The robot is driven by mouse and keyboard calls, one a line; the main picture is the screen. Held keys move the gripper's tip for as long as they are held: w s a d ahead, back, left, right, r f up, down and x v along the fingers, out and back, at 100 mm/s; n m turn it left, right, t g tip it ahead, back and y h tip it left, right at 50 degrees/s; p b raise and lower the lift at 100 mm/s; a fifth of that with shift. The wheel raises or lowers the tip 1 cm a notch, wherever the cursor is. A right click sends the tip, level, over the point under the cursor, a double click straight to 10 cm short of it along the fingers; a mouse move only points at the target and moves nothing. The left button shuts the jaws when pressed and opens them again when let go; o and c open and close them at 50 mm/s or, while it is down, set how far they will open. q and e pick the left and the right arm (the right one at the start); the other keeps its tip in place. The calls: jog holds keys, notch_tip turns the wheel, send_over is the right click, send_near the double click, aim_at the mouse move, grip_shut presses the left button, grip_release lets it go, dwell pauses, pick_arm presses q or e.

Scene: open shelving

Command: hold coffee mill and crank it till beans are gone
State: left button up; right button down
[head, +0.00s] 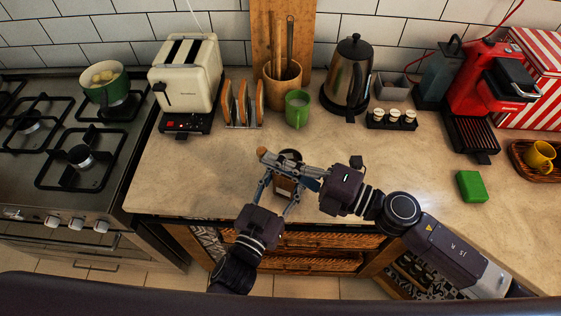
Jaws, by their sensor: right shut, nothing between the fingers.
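The coffee mill (284,187) stands on the counter near its front edge, with a brown body and a dark round top partly hidden by my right gripper. My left gripper (279,193) comes from the front, with one finger on each side of the mill's body, and appears closed on it. My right gripper (272,161) reaches across the mill's top from the right, its fingers together. A small brown knob-like piece (263,151) shows at its fingertips, apparently the crank's knob. The beans inside cannot be seen.
A green mug (297,108), a toast rack (243,104) and a kettle (348,76) stand behind. A green block (471,186) lies to the right, before the red coffee machine (489,85). The stove (62,150) is left. Counter left of the mill is clear.

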jog(key=w+m+t+h, duration=0.1)
jog(key=m+t+h, duration=0.1)
jog(key=t+h, duration=0.1)
jog(key=a+m+t+h, duration=0.1)
jog(key=m+t+h, duration=0.2)
jog(key=w+m+t+h, duration=0.1)
jog(key=m+t+h, duration=0.1)
jog(key=m+h, duration=0.1)
jog(key=shift+w+a+t, duration=0.3)
jog(key=shift+w+t, duration=0.05)
jog(key=shift+t, duration=0.05)
jog(key=shift+w, duration=0.35)
jog(key=shift+s+a, duration=0.15)
jog(key=shift+s, duration=0.2)
jog(key=s, duration=0.1)
jog(key=s+a, duration=0.1)
jog(key=shift+s+f, duration=0.1)
jog(key=shift+s, duration=0.25)
send_near(259, 156)
jog(key=shift+s, duration=0.95)
